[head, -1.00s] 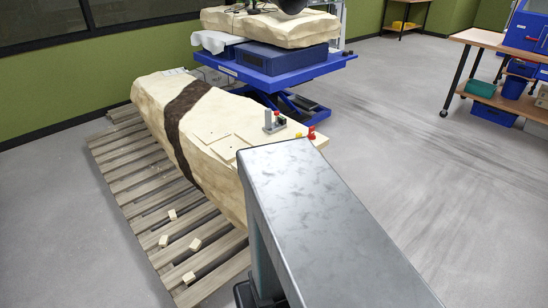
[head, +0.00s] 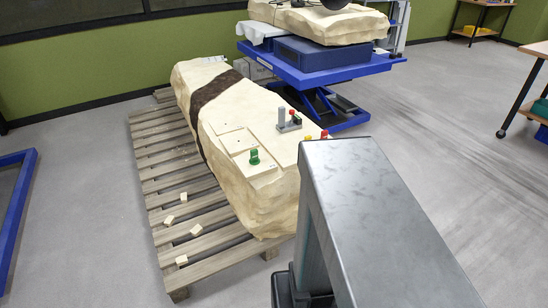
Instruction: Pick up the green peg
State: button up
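The green peg (head: 254,157) stands upright on a small pale plate (head: 258,170) at the near end of the top of the long cream plaster block (head: 232,107). It is clear of my arm in the head view. My gripper is not in view; only a large grey part of me fills the lower right and hides part of the block's near right side.
A grey, red and dark peg group (head: 288,120) stands on the block, with yellow and red pegs (head: 324,134) near my grey link. The block lies on a wooden pallet (head: 160,180) with loose chips. A blue lift table (head: 320,72) stands behind. Floor at right is clear.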

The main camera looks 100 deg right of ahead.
aim_at(255, 160)
jog(key=u, duration=0.05)
jog(key=k, duration=1.3)
jog(key=z, duration=1.15)
jog(key=i, duration=1)
jog(key=u, duration=0.05)
